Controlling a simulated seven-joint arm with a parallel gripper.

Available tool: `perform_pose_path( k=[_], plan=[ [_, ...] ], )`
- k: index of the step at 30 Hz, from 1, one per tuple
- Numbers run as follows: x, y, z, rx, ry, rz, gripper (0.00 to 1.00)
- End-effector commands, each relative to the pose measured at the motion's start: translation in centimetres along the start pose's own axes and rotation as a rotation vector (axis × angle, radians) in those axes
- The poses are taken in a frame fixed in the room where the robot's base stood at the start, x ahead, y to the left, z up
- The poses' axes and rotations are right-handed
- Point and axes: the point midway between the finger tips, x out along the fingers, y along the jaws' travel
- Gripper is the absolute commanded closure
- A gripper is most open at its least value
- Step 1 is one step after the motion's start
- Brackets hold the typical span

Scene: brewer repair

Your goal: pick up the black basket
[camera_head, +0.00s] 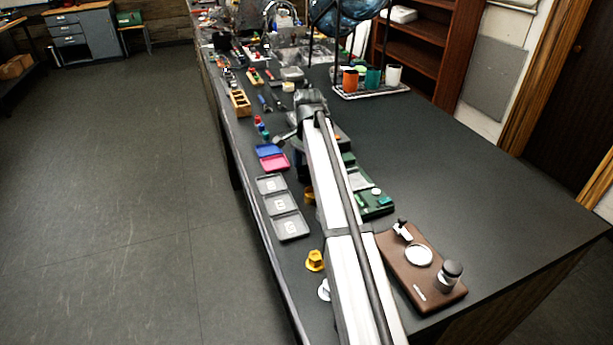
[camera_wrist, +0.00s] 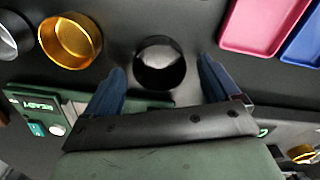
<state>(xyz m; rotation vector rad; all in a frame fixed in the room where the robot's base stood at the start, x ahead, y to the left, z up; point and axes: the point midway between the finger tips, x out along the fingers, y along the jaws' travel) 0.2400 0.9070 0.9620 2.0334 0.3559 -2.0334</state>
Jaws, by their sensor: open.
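The black basket (camera_wrist: 160,68) is a small round dark cup with a shiny rim, standing on the dark counter in the wrist view. My gripper (camera_wrist: 161,65) is open, with its two blue fingers apart on the left and right of the basket. Gaps show between the basket and both fingers in this view, and nothing is held. How high the fingertips are above the counter is hard to tell. In the head view my arm hides the basket.
A gold basket (camera_wrist: 70,42) and a silver one (camera_wrist: 8,38) stand to the left. A pink tray (camera_wrist: 258,25) and a blue tray (camera_wrist: 305,45) lie to the right. A green machine panel (camera_wrist: 45,110) is close below. A brown wooden board (camera_head: 422,270) lies right of my arm.

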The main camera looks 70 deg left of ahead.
Motion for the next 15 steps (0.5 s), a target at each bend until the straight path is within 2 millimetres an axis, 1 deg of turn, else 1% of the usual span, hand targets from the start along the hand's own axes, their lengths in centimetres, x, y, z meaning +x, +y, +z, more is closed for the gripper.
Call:
perform_pose_path(
  k=[2, 8, 15],
  plan=[
    [0.47, 0.04, 0.02, 0.001, 0.000, 0.000, 0.11],
    [0.46, 0.01, 0.00, 0.001, 0.000, 0.000, 0.11],
    [0.44, 0.01, 0.00, 0.001, 0.000, 0.000, 0.34]
  ],
)
